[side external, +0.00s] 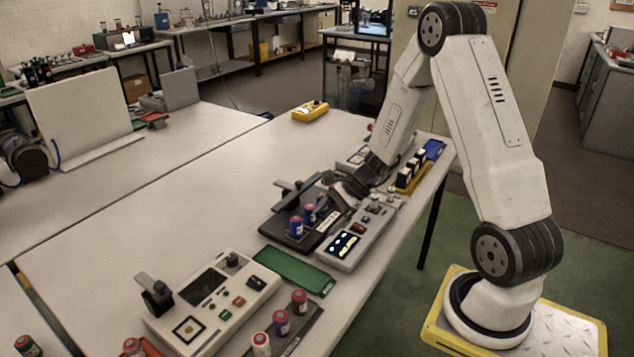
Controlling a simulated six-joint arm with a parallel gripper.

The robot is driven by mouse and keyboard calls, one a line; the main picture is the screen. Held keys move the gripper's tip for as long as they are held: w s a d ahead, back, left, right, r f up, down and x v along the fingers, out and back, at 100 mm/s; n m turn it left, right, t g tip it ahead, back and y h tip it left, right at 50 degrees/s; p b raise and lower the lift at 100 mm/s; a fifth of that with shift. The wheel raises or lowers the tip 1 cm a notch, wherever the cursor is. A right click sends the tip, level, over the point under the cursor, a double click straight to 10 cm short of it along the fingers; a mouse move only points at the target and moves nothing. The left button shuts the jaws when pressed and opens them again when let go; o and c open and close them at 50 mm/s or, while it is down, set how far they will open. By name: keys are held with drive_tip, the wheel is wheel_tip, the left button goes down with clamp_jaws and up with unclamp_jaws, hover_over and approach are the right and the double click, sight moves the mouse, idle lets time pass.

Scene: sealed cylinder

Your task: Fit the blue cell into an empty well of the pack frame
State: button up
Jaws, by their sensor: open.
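Two blue cylinders with reddish tops, a nearer one (296,228) and one behind it (309,214), stand upright on a dark tray-like base (274,232) in the middle of the table. I cannot tell which is the task's blue cell. This dark base may be the pack frame; its wells are too small to make out. My gripper (332,193) is low over the far right part of this base, just behind and right of the blue cylinders. It is open; its fingers are dark and partly blend with the equipment, and I cannot tell whether anything stands between them.
A grey device with a lit display (344,245) stands right of the base. A green tray (292,271) lies in front. A white control box (213,300) and a rack of several coloured cylinders (303,335) are nearer. A yellow meter (310,111) lies behind. The table's left part is clear.

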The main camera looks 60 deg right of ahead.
drive_tip(key=s+a+r+n+g+h, duration=0.1)
drive_tip(key=s+a+r+n+h, duration=0.2)
drive_tip(key=a+n, duration=0.3)
drive_tip(key=s+a+r+n+g+h, duration=0.1)
drive_tip(key=s+a+r+n+h, duration=0.2)
drive_tip(key=n, duration=1.2)
drive_tip(key=s+a+r, duration=0.1)
drive_tip(key=s+a, duration=0.1)
drive_tip(key=a, duration=0.1)
drive_tip(key=shift+s+a+n+g+h, duration=0.25)
drive_tip(key=shift+s+n+g+h, duration=0.05)
drive_tip(key=shift+s+h, duration=0.1)
